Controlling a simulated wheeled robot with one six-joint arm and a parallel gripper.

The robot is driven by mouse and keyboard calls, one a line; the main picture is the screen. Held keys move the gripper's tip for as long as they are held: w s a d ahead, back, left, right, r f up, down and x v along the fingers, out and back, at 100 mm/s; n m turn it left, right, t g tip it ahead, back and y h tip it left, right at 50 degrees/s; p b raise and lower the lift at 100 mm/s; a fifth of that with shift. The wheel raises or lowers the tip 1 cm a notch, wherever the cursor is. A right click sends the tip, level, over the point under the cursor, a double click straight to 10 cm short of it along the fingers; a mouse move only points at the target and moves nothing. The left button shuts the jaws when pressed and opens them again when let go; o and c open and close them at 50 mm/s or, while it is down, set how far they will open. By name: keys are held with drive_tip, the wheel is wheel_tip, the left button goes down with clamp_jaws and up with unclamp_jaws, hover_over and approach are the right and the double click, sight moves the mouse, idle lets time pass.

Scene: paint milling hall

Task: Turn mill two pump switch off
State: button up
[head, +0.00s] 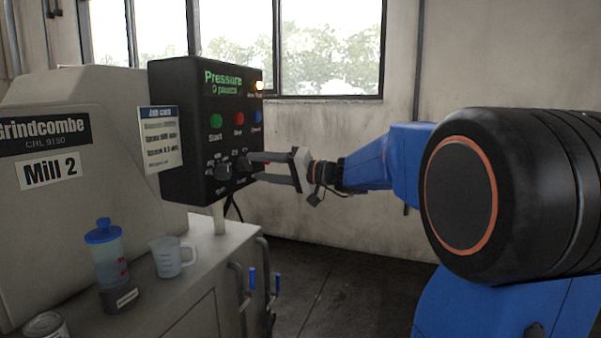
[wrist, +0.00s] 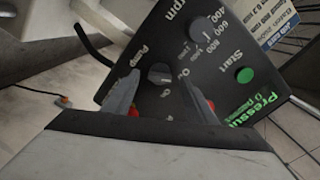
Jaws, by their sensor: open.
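The black control box (head: 180,110) of Mill 2 stands on a post above the bench. In the wrist view the pump switch (wrist: 159,73), a dark knob under the word "Pump", sits on the panel. Its setting is too blurred to read. My gripper (wrist: 160,88) is open, with one finger on each side of the switch; I cannot tell whether either finger touches it. In the head view my gripper (head: 252,167) reaches the lower panel from the right, and its fingers partly hide the switch.
A larger rpm dial (wrist: 201,28) and a green Start button (wrist: 244,75) are close by. Red (head: 239,118) and blue (head: 257,117) buttons sit above my fingers. A bottle (head: 112,262) and a jug (head: 170,259) stand on the bench (head: 205,262).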

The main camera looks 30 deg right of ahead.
drive_tip(key=v, duration=1.5)
drive_tip(key=shift+a, duration=0.1)
drive_tip(key=s+a+f+n+g+h, duration=0.1)
drive_tip(key=s+a+f+g+h, duration=0.1)
drive_tip(key=s+a+f+g, duration=0.45)
drive_tip(key=s+a+f+g+h, duration=0.1)
drive_tip(key=s+a+f, duration=0.3)
drive_tip(key=a+f, duration=0.5)
drive_tip(key=s+d+f+n+g+h, duration=0.1)
drive_tip(key=s+d+f+n+h, duration=0.2)
drive_tip(key=s+f+h, duration=0.5)
drive_tip(key=shift+s+f+g, duration=0.35)
drive_tip(key=shift+s+f, duration=2.6)
drive_tip(key=shift+s, duration=0.45)
drive_tip(key=shift+d, duration=0.1)
drive_tip(key=shift+c, duration=0.7)
